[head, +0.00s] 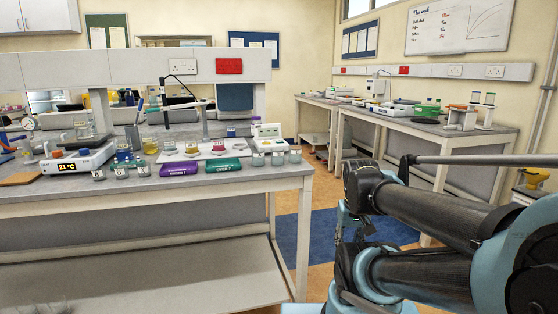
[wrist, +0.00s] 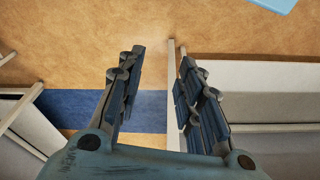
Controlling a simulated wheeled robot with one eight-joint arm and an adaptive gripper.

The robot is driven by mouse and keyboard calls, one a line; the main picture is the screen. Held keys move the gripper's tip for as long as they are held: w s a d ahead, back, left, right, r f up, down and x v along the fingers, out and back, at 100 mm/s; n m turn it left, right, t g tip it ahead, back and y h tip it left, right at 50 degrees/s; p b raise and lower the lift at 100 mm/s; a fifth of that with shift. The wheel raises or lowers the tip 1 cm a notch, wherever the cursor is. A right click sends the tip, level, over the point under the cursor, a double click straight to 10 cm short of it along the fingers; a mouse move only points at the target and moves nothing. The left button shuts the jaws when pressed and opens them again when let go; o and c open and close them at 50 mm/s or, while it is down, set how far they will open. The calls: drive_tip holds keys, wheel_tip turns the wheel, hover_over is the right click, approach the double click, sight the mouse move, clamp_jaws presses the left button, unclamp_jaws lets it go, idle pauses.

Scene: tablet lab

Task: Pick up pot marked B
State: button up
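My gripper (wrist: 158,85) is open and empty in the wrist view, its two fingers apart above the floor. In the head view my gripper (head: 345,225) hangs to the right of the near bench, apart from it, partly hidden by my arm. Several small pots stand along the front of that bench. A group of grey-topped pots (head: 121,172) with pale labels is at the left. The letters are too small to read, so I cannot tell which pot is marked B.
The near bench (head: 60,197) also holds a purple box (head: 179,168), a green box (head: 223,165), a scale reading 21 °C (head: 77,162) and glassware. A second bench (head: 440,128) stands behind at right. Open floor with a blue mat (head: 320,232) lies between.

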drive_tip(key=o, duration=0.4)
drive_tip(key=shift+s+r, duration=0.15)
drive_tip(key=shift+c, duration=0.2)
wheel_tip(320, 180, up, 35)
drive_tip(key=n+g, duration=0.2)
drive_tip(key=n, duration=1)
hover_over(278, 153)
drive_tip(key=w, duration=0.3)
drive_tip(key=f, duration=1.1)
drive_tip(key=shift+a, duration=0.35)
drive_tip(key=shift+s+d+f, duration=0.1)
drive_tip(key=shift+d+f, duration=0.05)
drive_tip(key=shift+f, duration=1.3)
drive_tip(key=shift+d+f, duration=0.1)
drive_tip(key=shift+f, duration=1.3)
drive_tip(key=c, duration=0.7)
